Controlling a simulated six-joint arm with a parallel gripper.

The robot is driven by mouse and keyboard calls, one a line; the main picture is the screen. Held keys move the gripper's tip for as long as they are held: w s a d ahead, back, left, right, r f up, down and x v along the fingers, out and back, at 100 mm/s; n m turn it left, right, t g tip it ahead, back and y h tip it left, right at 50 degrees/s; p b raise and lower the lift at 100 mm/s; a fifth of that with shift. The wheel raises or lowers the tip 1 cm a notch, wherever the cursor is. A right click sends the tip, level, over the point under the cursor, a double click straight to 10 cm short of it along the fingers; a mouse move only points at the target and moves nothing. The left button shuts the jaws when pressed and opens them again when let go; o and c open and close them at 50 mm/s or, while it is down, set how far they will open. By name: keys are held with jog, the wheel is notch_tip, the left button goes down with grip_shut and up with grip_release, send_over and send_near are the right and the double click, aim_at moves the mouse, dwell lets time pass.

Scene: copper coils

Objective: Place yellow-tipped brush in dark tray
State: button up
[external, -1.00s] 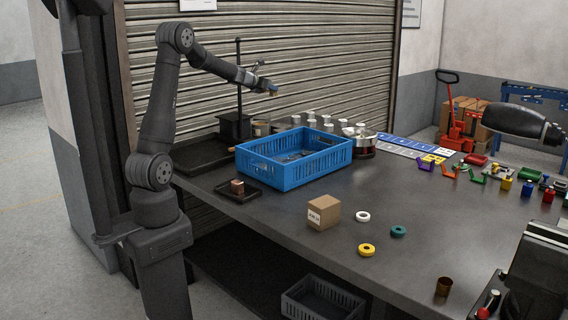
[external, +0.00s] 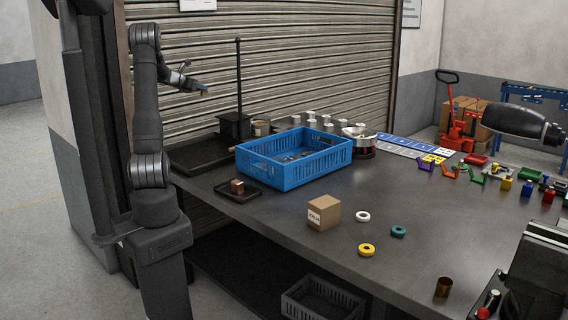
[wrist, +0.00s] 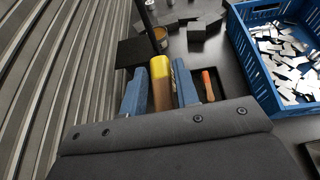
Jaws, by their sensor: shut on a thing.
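My gripper (external: 204,92) is raised above the back left of the bench, over or near the dark tray (external: 196,163). In the wrist view its blue fingers (wrist: 158,88) are shut on the yellow-tipped brush (wrist: 160,67). The brush has a yellow end and a brownish body between the fingers; its rest is hidden. In the external view the brush is too small to make out. The dark tray also shows below the gripper in the wrist view (wrist: 222,86), with an orange-handled tool (wrist: 207,84) in it.
A blue crate (external: 283,180) with metal pieces stands right of the dark tray. A black stand with a tall post (external: 239,90) rises behind the tray. A small dark tray (external: 251,198) holds a copper block. A cardboard box (external: 323,214) stands in front.

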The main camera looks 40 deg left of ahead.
notch_tip(320, 180, down, 17)
jog(key=s+a+f, duration=0.1)
jog(key=a+f, duration=0.1)
jog(key=a, duration=0.1)
jog(key=s+a+f, duration=0.1)
jog(key=a+f, duration=0.2)
jog(key=a, duration=0.1)
jog(key=s+a+f, duration=0.1)
jog(key=a+f, duration=0.2)
jog(key=a, duration=0.1)
jog(key=shift+s, duration=0.25)
jog(key=shift+f, duration=2)
jog(key=shift+f, duration=0.15)
jog(key=o, duration=1.1)
